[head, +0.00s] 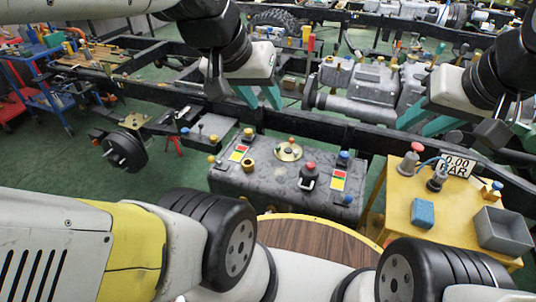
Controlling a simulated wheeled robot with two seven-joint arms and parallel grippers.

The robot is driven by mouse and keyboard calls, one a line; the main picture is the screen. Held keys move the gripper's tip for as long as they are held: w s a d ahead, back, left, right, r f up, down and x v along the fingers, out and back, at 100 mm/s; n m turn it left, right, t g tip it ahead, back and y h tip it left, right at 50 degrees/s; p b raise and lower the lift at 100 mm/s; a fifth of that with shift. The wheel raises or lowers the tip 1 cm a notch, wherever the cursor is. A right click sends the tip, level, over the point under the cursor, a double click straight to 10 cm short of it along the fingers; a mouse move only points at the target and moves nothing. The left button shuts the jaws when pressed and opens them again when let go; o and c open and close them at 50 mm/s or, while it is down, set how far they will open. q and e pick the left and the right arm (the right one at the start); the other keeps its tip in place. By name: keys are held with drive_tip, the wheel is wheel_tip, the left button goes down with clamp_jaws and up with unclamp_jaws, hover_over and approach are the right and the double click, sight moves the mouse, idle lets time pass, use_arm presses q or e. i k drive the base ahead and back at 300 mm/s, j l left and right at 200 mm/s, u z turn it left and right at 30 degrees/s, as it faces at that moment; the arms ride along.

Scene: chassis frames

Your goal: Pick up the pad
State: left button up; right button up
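The likely pad is a small blue block (423,213) lying on the yellow table (400,225) at the right, near its front. My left gripper (259,98), with teal fingers, hangs over the dark chassis rail, well to the left of the pad. Its fingers are apart, with nothing seen between them. My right gripper (438,124) is above and behind the yellow table, up the picture from the pad. Its teal fingers are spread and look empty. Neither gripper touches the pad.
A round wooden top (315,245) is in front.

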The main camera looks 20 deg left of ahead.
sight(422, 213)
drive_tip(key=i+j+z, duration=0.1)
drive_tip(key=z, duration=0.3)
drive_tip(key=i+j+z, duration=0.1)
drive_tip(key=z, duration=0.3)
